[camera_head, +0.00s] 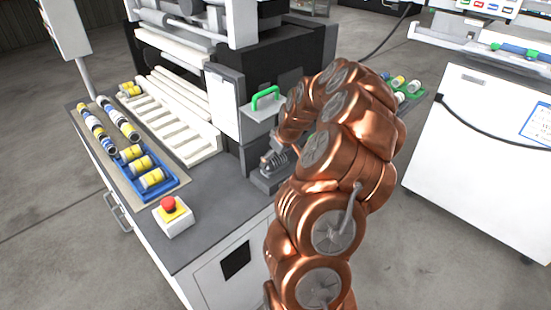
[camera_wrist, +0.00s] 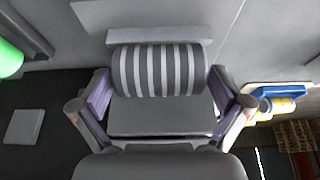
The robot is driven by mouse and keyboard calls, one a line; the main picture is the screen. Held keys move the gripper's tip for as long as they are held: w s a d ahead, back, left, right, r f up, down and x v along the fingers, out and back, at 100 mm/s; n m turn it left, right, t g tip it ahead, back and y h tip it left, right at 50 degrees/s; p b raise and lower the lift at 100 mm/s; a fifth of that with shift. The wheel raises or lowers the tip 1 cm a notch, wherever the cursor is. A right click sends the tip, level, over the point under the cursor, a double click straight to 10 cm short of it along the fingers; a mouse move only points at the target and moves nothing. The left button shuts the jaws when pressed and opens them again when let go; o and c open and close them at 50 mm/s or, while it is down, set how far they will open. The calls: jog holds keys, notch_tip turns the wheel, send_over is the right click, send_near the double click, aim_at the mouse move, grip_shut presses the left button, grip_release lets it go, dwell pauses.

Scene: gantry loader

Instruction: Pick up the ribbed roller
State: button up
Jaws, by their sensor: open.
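The ribbed roller (camera_wrist: 158,70) has light and dark grey bands and lies sideways in the wrist view, on or just above a grey block (camera_wrist: 160,115). My gripper (camera_wrist: 160,82) is open, with one finger near each end of the roller. I cannot tell whether the fingers touch it. In the head view the ribbed roller (camera_head: 272,161) sits on a small grey holder at the machine's corner. My copper arm reaches down to it and hides my fingers there.
A green handle (camera_head: 265,97) stands on the machine close to my arm. A blue tray (camera_head: 173,184) with yellow-and-white rollers and a red emergency button (camera_head: 168,204) are on the bench at left. A white cabinet (camera_head: 478,150) stands at right.

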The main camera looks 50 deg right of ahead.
jog(key=shift+c, duration=0.3)
jog(key=c, duration=1.1)
jog(key=shift+o, duration=0.2)
